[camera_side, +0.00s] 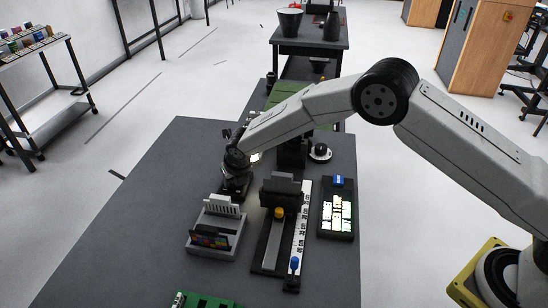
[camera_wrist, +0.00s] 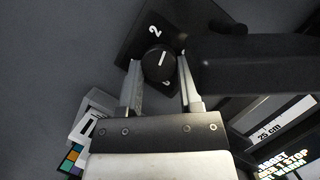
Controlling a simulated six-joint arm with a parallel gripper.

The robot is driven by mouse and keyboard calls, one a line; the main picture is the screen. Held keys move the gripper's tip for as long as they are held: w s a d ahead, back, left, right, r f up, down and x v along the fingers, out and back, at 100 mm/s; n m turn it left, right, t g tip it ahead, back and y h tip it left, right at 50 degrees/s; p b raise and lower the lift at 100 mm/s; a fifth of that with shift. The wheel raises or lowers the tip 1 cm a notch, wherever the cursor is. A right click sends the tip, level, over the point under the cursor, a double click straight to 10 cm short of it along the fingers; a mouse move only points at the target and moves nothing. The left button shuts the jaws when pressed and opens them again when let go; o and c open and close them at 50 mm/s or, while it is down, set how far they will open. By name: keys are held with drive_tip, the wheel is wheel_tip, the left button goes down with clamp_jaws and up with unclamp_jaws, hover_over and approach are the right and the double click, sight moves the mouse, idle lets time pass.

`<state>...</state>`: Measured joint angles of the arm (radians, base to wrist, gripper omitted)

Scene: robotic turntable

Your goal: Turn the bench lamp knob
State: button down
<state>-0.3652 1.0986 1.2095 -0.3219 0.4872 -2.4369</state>
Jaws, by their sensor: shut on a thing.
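The bench lamp knob (camera_wrist: 159,62) is a round black dial with a white pointer line, on a dark plate (camera_wrist: 136,32) marked with a white 2. In the wrist view my gripper (camera_wrist: 160,72) has one finger on each side of the knob and is shut on it. The white line points up and slightly right. In the side view my gripper (camera_side: 236,178) reaches down to the dark lamp base at the left of the bench, and it hides the knob there.
A black arm-like bar (camera_wrist: 250,62) runs right beside the knob. A grey holder with cards (camera_side: 216,228), a slide with a ruler (camera_side: 302,222) and a lit panel (camera_side: 337,208) stand nearby. The bench's left side (camera_side: 130,230) is clear.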

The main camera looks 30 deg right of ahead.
drive_tip(key=shift+m, duration=0.6)
drive_tip(key=m, duration=0.1)
drive_tip(key=m+h, duration=0.1)
drive_tip(key=m, duration=0.1)
drive_tip(key=m+h, duration=0.1)
drive_tip(key=shift+a+m+g, duration=0.3)
drive_tip(key=shift+g, duration=0.1)
drive_tip(key=m, duration=0.2)
drive_tip(key=m+g+h, duration=0.1)
drive_tip(key=m, duration=0.2)
drive_tip(key=shift+w+a, duration=0.1)
drive_tip(key=shift+w, duration=0.1)
drive_tip(key=shift+c, duration=1.3)
unclamp_jaws()
drive_tip(key=shift+r+h, duration=0.1)
drive_tip(key=shift+h, duration=0.2)
drive_tip(key=v, duration=0.7)
drive_tip(key=shift+a+r, duration=0.15)
drive_tip(key=shift+r, duration=0.15)
